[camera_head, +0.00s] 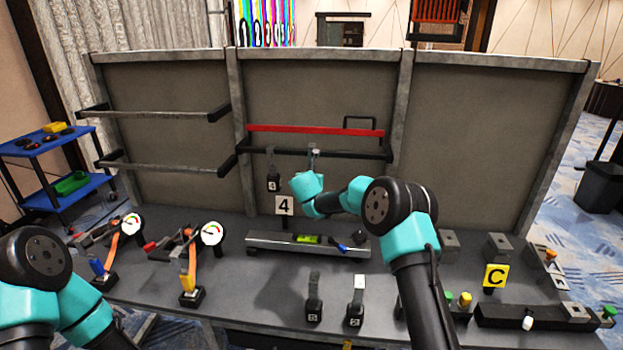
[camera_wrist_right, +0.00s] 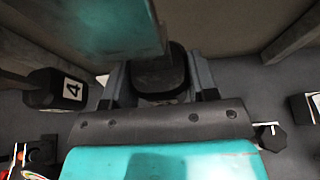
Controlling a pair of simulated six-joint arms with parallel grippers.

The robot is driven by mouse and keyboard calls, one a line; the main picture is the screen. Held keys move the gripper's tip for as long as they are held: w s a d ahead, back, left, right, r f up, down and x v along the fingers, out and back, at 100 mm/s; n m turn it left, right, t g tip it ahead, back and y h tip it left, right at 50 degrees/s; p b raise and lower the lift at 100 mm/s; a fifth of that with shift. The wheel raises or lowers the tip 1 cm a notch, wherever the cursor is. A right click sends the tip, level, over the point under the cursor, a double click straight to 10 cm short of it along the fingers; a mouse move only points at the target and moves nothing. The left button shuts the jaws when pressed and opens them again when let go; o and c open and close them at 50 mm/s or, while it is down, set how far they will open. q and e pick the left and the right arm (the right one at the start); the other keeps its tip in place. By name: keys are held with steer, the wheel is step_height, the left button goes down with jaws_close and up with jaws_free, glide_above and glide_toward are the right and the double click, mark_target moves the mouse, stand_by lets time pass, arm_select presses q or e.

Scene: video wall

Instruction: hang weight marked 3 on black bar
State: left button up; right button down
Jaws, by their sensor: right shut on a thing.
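The black bar (camera_head: 365,153) runs across the middle panel, below a red bar. My right arm reaches up to it, and its gripper (camera_wrist_right: 160,80) is shut on a dark weight (camera_wrist_right: 158,70) in the right wrist view. In the head view this weight's grey upper part (camera_head: 314,155) shows at the bar, while its body is hidden behind my wrist. Its number is hidden, and I cannot tell whether its hook rests on the bar. A weight marked 4 (camera_head: 273,183) hangs to the left; it also shows in the right wrist view (camera_wrist_right: 55,90). My left gripper is out of view.
Weights marked 5 (camera_head: 314,311) and 2 (camera_head: 355,314) stand at the table's front. The red bar (camera_head: 315,130) is just above the black bar. A sign marked 4 (camera_head: 284,205) and a metal level fixture (camera_head: 270,243) sit below. Gauges stand left; blocks stand right.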

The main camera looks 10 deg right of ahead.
steer(key=shift+f, duration=0.35)
steer(key=c, duration=0.6)
jaws_free()
steer(key=shift+c, duration=0.2)
steer(key=o, duration=0.3)
steer(key=shift+f, duration=0.25)
steer(key=shift+s+a+r, duration=0.25)
steer(key=shift+s+r, duration=0.1)
steer(key=shift+s, duration=0.2)
steer(key=v, duration=1.6)
steer(key=shift+s+r, duration=0.1)
